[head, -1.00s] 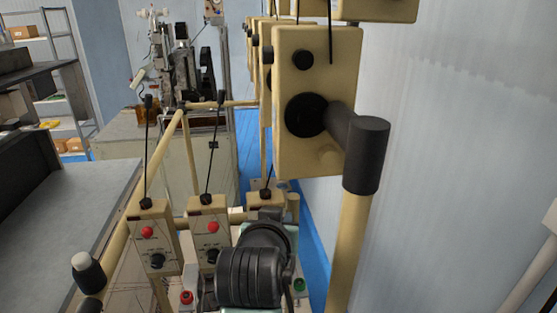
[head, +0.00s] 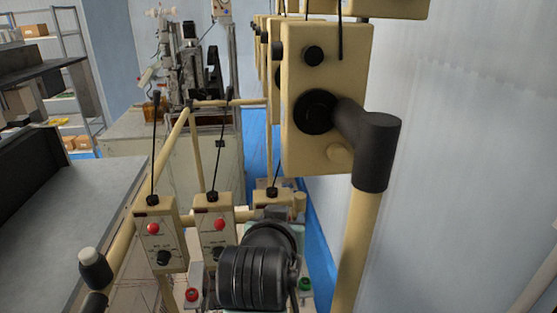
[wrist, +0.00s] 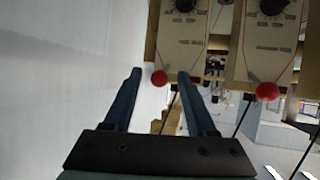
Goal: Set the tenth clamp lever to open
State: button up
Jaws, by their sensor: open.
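My gripper (wrist: 160,74) is open in the wrist view, with its two blue fingers on either side of a red ball-shaped knob (wrist: 159,78) and nothing visibly held. Contact cannot be told. The knob is at the edge of a tan box with a black dial (wrist: 185,5). A second such box, with a red knob (wrist: 267,92), is to the right. In the head view, tan boxes (head: 160,242) (head: 217,237) have red knobs and black rods. My arm hides my gripper there. Which part is the tenth clamp lever cannot be told.
A grey bench (head: 70,210) is at left. Machinery (head: 190,70) stands at the back.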

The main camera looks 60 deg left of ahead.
jog(key=b+v, duration=0.6)
jog(key=v, duration=0.6)
jog(key=shift+w+f, duration=0.1)
